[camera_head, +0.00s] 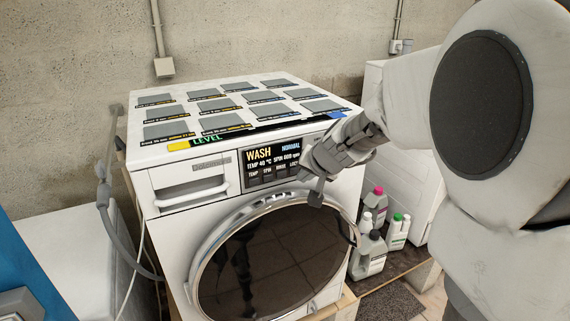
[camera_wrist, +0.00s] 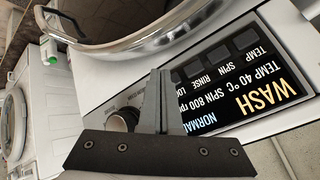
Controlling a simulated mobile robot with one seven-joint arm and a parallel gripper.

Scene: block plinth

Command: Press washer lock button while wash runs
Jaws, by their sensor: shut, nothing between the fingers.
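The white washer (camera_head: 178,180) has a dark display panel (camera_head: 262,176) reading WASH, NORMAL, TEMP 40 °C and SPIN 800 rpm. A row of dark buttons labelled TEMP, SPIN, RINSE and LOCK runs along its lower edge. The lock button (camera_head: 294,170) is at the right end, close beside my gripper (camera_head: 308,174). In the wrist view, my shut, empty gripper (camera_wrist: 160,73) reaches the lock end of the display (camera_wrist: 240,85) and hides the lock button and part of its label. I cannot tell whether the fingertips touch it.
A round knob (camera_wrist: 124,118) sits beside the fingers in the wrist view. The round door (camera_head: 265,265) is below the panel. Detergent bottles (camera_head: 372,235) stand at the right. Grey sample tiles (camera_head: 210,104) and a LEVEL strip lie on top. A grey hose (camera_head: 112,215) hangs at the left.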

